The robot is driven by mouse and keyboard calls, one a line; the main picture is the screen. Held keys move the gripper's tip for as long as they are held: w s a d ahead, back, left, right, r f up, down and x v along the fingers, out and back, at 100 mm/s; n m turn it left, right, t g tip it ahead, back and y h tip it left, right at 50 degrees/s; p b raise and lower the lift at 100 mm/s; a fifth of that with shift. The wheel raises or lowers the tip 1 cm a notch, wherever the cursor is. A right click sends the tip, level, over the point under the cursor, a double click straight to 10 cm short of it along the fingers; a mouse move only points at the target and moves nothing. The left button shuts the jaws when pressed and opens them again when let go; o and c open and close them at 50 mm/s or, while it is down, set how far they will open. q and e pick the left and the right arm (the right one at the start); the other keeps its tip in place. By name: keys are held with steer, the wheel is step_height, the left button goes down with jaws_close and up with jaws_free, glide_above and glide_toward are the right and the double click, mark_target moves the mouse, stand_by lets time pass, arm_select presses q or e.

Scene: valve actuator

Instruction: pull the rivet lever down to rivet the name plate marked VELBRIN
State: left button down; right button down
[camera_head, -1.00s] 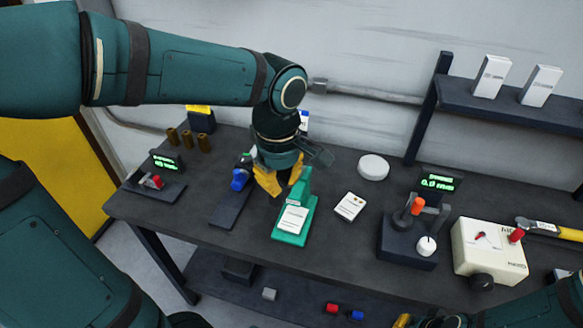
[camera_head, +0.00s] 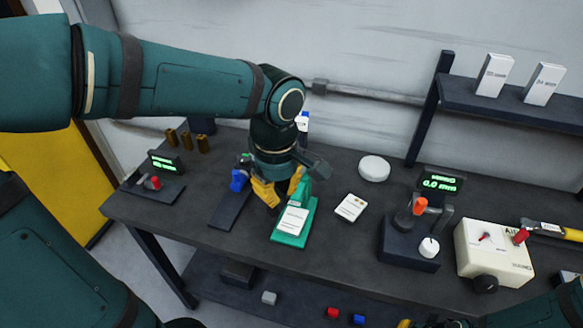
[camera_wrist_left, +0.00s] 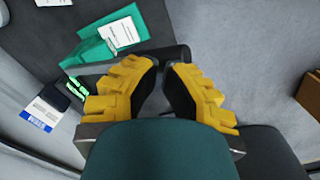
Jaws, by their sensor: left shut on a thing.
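The green rivet press (camera_head: 305,232) stands on the dark bench, left of the middle. A white name plate (camera_head: 292,219) lies on its base; its print is too small to read. My left gripper (camera_head: 279,196) is beside the press's upright, on its left. In the left wrist view my left gripper (camera_wrist_left: 163,70) is shut on the dark rivet lever (camera_wrist_left: 176,52), which runs in from the press; the fingers hide part of it. The press (camera_wrist_left: 92,48) and plate (camera_wrist_left: 120,32) also show there. Only a yellow bit of my right gripper (camera_head: 404,323) shows at the bottom edge.
Another white plate (camera_head: 351,207) lies right of the press, with a white round disc (camera_head: 374,168) behind it. A dark stand with blue part (camera_head: 238,180) is close on the left. A gauge unit (camera_head: 410,245) and cream box (camera_head: 492,250) stand on the right.

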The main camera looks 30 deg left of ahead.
mark_target(276, 214)
arm_select(q)
steer(key=shift+f, duration=0.15)
steer(key=shift+s+d+f+b, duration=0.1)
steer(key=shift+s+f+b, duration=0.1)
steer(key=shift+f+b, duration=0.3)
steer(key=shift+s+f+b, duration=0.2)
steer(key=shift+f+b, duration=0.2)
steer(key=shift+f, duration=0.05)
stand_by(0.3)
steer(key=shift+s+f+b, duration=0.2)
steer(key=shift+f+b, duration=0.25)
steer(key=shift+f, duration=0.1)
steer(key=shift+s+f+b, duration=0.15)
steer(key=shift+f+b, duration=0.3)
steer(key=shift+f, duration=0.25)
steer(key=shift+s+d+f+b, duration=0.1)
steer(key=shift+s+f+b, duration=0.1)
steer(key=shift+f+b, duration=0.75)
